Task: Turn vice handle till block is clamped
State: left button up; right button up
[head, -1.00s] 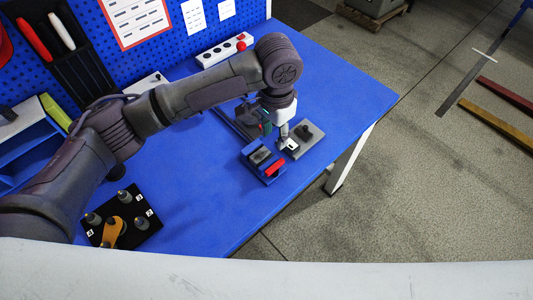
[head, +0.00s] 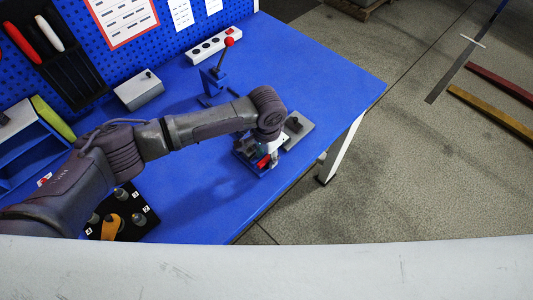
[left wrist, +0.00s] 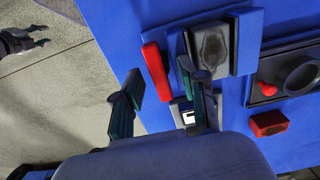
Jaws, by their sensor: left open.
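The blue and grey vice (head: 243,160) stands near the table's right front edge, largely covered by my left arm. In the left wrist view, a grey block (left wrist: 212,45) with a dark oval face lies by the vice's blue jaw (left wrist: 247,42). I cannot tell whether any gap is left at the block. The red handle (head: 264,162) lies on the vice's near side. It also shows in the left wrist view (left wrist: 156,70). My left gripper (left wrist: 160,88) is open, with its fingers on either side of the handle in that picture. What seems to be my right gripper (left wrist: 38,35) hangs open over the floor.
A grey plate with a black knob (head: 294,124) sits just beyond the vice. A red-balled lever fixture (head: 216,82) and a grey box (head: 139,90) stand farther back. A black numbered board (head: 126,231) is at the front left. The table's far right is clear.

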pick_arm(q)
jog(key=shift+c, duration=1.1)
grip_shut()
pick_arm(e)
jog(key=shift+s+d, duration=0.4)
